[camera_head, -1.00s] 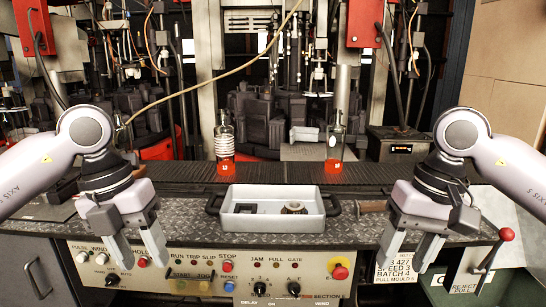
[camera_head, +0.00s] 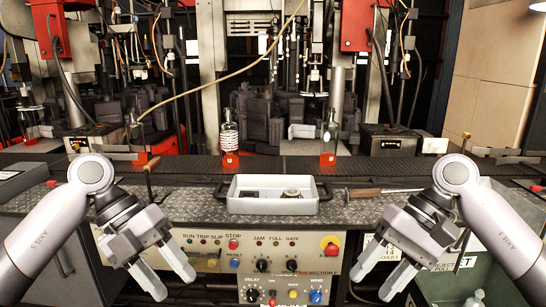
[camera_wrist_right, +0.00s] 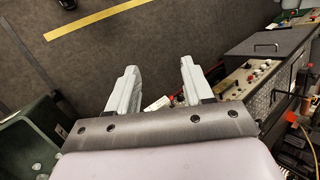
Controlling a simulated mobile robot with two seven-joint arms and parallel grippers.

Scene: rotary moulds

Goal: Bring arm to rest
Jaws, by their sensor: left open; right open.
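My left gripper (camera_head: 173,272) is open and empty in the head view, low in front of the left part of the control console. My right gripper (camera_head: 379,280) is open and empty in front of the console's right end, near the reject bin. The right wrist view shows its two pale fingers (camera_wrist_right: 155,90) spread apart, with the floor beyond them. Both arms are bent, with the grippers pointing down.
A grey tray (camera_head: 308,206) with small parts stands on the dark worktop (camera_head: 205,203). Two bottles with glowing red bottoms, one left (camera_head: 229,140) and one right (camera_head: 328,143), stand on the conveyor (camera_head: 270,168). A green reject bin (camera_head: 480,262) is at right. The floor (camera_wrist_right: 150,55) has a yellow line.

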